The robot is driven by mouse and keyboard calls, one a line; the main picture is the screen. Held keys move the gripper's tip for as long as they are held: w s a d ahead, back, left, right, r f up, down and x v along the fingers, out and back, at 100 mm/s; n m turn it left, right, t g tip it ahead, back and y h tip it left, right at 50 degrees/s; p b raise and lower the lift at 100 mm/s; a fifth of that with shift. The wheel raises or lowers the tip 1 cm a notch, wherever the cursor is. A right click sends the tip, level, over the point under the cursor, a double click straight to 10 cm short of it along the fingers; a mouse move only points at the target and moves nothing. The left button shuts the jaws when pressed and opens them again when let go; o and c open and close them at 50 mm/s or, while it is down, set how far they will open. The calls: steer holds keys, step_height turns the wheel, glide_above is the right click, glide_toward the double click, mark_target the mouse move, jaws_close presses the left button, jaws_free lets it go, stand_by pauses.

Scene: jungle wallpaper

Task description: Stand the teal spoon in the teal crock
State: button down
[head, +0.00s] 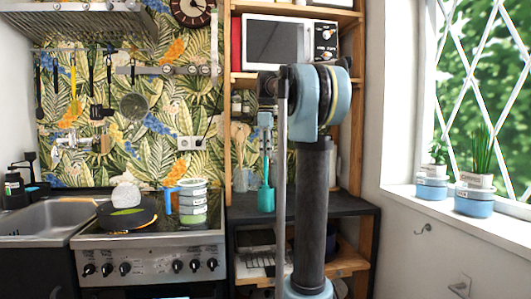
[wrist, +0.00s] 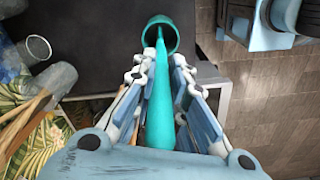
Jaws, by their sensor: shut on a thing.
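The teal crock (head: 266,201) stands upright on the dark shelf top in the head view. Its round rim and dark inside show at the top of the wrist view (wrist: 174,33). My gripper (head: 265,122) is above the crock, pointing down, and is shut on the teal spoon (head: 266,167). In the wrist view the spoon (wrist: 161,97) runs between the fingers (wrist: 161,64) toward the crock. Its narrow far end overlaps the crock's mouth. In the head view the spoon hangs nearly upright down to the rim. I cannot tell how deep its lower end is.
Clear glasses (head: 241,180) with wooden utensils stand left of the crock, and also show in the wrist view (wrist: 38,48). The wooden shelf post (head: 226,100) is at left. The dark shelf top (head: 345,204) is clear at right. A stove with a pan (head: 127,218) is farther left.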

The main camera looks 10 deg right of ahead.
steer(key=c, duration=1.5)
jaws_free()
steer(key=shift+c, duration=0.2)
step_height(320, 180, up, 12)
